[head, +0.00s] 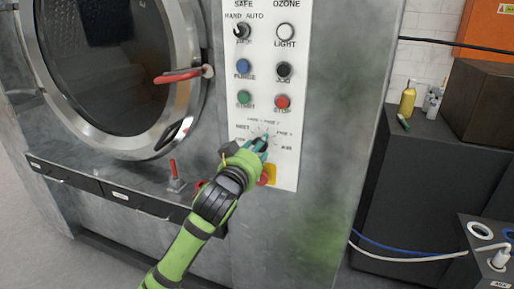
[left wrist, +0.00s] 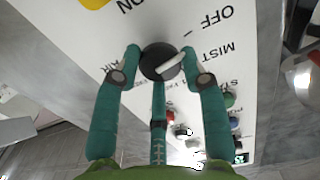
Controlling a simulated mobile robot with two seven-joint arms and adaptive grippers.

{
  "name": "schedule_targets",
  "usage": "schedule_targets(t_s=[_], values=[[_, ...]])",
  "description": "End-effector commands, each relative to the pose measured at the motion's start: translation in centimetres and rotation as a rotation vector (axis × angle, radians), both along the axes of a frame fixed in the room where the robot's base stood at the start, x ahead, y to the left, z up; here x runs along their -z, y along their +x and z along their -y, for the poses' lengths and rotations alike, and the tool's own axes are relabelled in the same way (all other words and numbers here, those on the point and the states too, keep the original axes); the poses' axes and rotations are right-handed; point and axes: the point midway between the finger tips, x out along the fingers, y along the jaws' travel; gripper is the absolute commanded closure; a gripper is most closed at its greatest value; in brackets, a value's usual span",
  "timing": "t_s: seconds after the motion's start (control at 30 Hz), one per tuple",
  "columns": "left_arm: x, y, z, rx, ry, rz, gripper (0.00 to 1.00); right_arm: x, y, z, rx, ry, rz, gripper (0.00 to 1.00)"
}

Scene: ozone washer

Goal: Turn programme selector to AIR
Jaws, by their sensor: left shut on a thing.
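The programme selector (left wrist: 160,62) is a round dark knob with a pale bar across it, on the white control panel (head: 283,222). In the left wrist view the bar slants up to the right, toward the side with the OFF and MIST labels. The AIR label (left wrist: 112,72) is at the left there, partly covered by a finger. It also shows right of the knob in the head view (head: 286,148). My left gripper (head: 259,146) has teal fingers on either side of the selector and is shut on it. In the head view the fingers hide most of the knob. My right gripper is out of view.
A red button on a yellow plate (head: 271,174) sits just below my left gripper. Above are the START (head: 244,97) and STOP (head: 282,102) buttons and more switches. The round washer door (head: 186,95) with a red handle is at left. Dark cabinets (head: 425,190) stand at right.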

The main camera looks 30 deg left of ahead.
Motion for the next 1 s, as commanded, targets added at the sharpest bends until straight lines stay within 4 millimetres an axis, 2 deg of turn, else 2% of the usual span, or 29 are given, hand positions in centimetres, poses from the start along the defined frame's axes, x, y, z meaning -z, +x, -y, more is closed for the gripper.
schedule_targets(t_s=[0.37, 1.0], values=[[-0.8, 0.0, -0.1, -0.004, 0.132, -0.018, 0.91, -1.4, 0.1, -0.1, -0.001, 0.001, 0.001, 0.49], [-1.2, 0.0, 0.0, -0.007, 0.707, -0.150, 0.91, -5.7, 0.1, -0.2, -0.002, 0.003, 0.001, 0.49]])
